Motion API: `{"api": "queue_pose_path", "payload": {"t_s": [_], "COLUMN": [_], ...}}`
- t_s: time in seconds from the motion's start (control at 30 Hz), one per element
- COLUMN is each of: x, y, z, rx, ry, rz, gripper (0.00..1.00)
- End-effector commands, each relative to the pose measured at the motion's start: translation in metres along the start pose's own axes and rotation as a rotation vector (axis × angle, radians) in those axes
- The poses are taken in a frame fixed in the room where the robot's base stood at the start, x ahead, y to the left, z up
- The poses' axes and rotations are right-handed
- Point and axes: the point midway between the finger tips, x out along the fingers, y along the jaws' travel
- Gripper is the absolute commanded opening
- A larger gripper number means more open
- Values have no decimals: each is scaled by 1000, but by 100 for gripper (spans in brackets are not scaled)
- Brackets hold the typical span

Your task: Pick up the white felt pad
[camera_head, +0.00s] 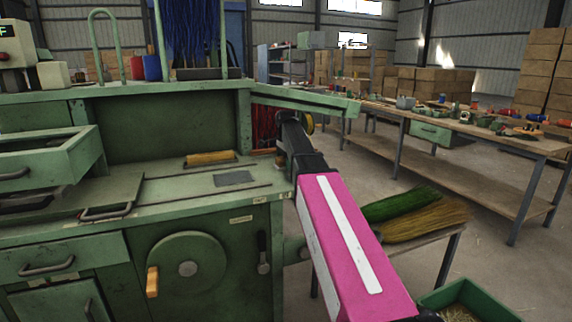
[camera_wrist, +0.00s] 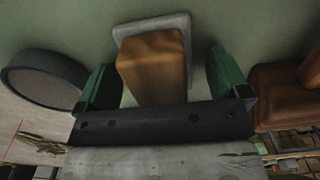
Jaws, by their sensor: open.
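In the wrist view, a pale grey-white pad (camera_wrist: 183,20), which looks like the white felt pad, shows as a thin rim around the far end of a brown wooden block (camera_wrist: 155,62). They seem joined, but I cannot tell for sure. My gripper (camera_wrist: 160,62) is open, with one green finger on each side of the block and a gap on both sides. In the head view my pink-cased arm reaches to the right end of the green machine; its end (camera_head: 290,128) is dark, and the fingers and pad are not distinguishable there.
In the wrist view, a round dark-rimmed disc (camera_wrist: 45,82) lies left of the fingers and a brown wooden piece (camera_wrist: 285,90) close to the right. In the head view, the green machine (camera_head: 150,210) is left of my arm, and brush bundles (camera_head: 425,212) lie right of it.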

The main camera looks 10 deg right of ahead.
Motion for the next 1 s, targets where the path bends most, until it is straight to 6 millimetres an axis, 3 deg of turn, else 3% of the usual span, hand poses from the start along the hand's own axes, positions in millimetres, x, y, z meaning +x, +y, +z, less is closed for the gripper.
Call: {"api": "queue_pose_path", "payload": {"t_s": [0.1, 0.27, 0.73, 1.0], "x": [0, 0, -7, -41], "y": [0, 0, -1, -2], "z": [0, 0, 0, 0], "rx": [0, 0, 0, 0], "ry": [0, 0, 0, 0], "rz": [0, 0, -1, -2], "gripper": [90, 39, 39, 39]}}
